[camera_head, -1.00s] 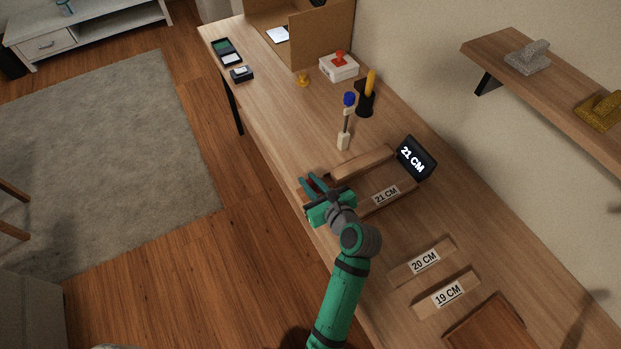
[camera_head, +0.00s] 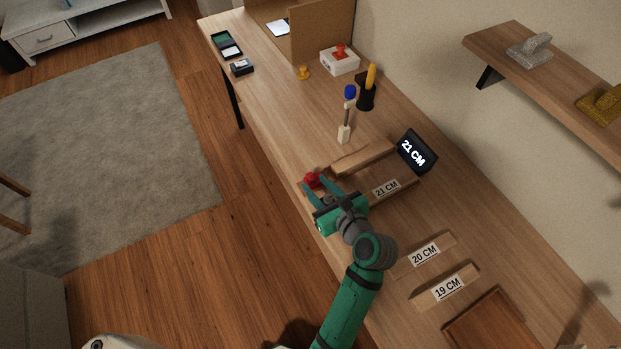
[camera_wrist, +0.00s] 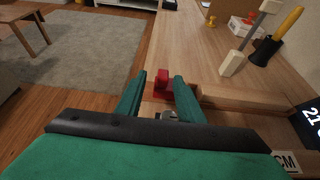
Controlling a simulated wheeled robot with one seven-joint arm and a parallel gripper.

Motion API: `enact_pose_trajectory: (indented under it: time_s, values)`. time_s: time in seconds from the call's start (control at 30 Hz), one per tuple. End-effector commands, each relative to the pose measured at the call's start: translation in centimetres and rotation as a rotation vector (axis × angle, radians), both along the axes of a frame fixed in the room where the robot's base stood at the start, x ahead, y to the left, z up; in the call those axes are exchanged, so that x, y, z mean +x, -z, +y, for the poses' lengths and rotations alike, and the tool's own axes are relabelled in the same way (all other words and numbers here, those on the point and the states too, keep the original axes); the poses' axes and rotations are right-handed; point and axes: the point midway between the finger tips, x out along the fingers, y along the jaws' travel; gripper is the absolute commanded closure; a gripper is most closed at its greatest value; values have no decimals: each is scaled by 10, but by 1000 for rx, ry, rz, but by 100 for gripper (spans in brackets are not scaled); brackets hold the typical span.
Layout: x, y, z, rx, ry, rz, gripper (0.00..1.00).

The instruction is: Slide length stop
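The red length stop (camera_head: 312,179) sits near the front edge of the desk, at the left end of the wooden bar by the 21 CM label. In the wrist view the red stop (camera_wrist: 162,84) shows between and just beyond the two green fingertips. My gripper (camera_head: 315,187) is open, with its fingers pointing at the stop; its fingers also show apart in the wrist view (camera_wrist: 159,82). I cannot tell whether a finger touches the stop. A dark display (camera_head: 417,151) reads 21 CM. The 21 CM label (camera_head: 386,188) lies right of my gripper.
A wooden bar (camera_head: 363,159) lies beyond the gripper. Wooden pieces labelled 20 CM (camera_head: 425,254) and 19 CM (camera_head: 447,287) lie nearer. A blue-topped lever (camera_head: 347,120) and a black holder with a yellow handle (camera_head: 367,91) stand farther back. A shelf (camera_head: 545,65) juts from the wall.

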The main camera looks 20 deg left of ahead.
Motion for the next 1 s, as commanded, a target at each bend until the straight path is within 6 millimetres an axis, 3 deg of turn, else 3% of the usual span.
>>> enact_pose_trajectory:
  time_s: [0.33, 1.0]
  values:
    - [-31, -18, -32, 1, -3, 1, 66]
    - [-34, -20, -35, 1, -5, 1, 66]
